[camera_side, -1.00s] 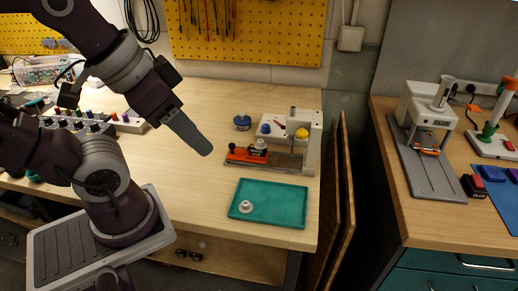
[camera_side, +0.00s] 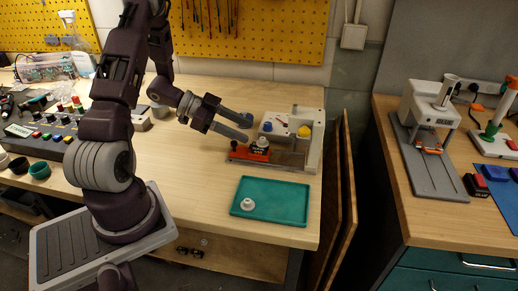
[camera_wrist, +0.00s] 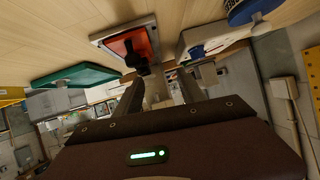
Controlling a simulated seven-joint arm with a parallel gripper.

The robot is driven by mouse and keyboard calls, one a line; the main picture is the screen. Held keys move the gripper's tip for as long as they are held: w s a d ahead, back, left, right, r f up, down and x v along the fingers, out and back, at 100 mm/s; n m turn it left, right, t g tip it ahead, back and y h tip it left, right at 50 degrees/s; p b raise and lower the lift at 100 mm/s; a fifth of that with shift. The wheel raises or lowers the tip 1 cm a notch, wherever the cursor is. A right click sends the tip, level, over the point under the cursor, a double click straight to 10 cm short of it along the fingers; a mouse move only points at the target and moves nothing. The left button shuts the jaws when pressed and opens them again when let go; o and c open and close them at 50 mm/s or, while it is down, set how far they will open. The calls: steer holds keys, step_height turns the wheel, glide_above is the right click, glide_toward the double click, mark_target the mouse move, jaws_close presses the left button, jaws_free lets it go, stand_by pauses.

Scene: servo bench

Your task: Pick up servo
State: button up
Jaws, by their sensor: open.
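A small dark part with a pale top (camera_side: 262,143), which looks like the servo, stands at the red holder (camera_side: 248,153) on the bench fixture. In the wrist view a dark shape (camera_wrist: 135,57) stands out against the red holder (camera_wrist: 143,42), just beyond the left finger. My gripper (camera_side: 246,129) is open and empty, its two fingers spread and level, pointing right. Its tips are just left of the dark part and slightly above it, apart from it as far as I can tell. Both fingers also show in the wrist view (camera_wrist: 161,80).
A teal tray (camera_side: 283,204) with a small pale round part (camera_side: 248,204) lies in front of the fixture. The fixture's white upright (camera_side: 317,135) and yellow dome (camera_side: 304,132) stand right of the holder. A button panel (camera_side: 60,130) is at left.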

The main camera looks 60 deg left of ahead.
mark_target(258, 144)
steer(key=shift+s+d+f+h, duration=0.2)
steer(key=shift+s+h, duration=0.1)
steer(key=shift+s, duration=0.2)
steer(key=shift+s+d+f+h, duration=0.15)
steer(key=shift+s+h, duration=0.15)
steer(key=shift+s, duration=0.15)
steer(key=shift+d+f, duration=0.1)
steer(key=shift+d, duration=0.25)
steer(key=x, duration=0.6)
steer(key=shift+w+d, duration=0.15)
steer(key=shift+w, duration=0.05)
jaws_close()
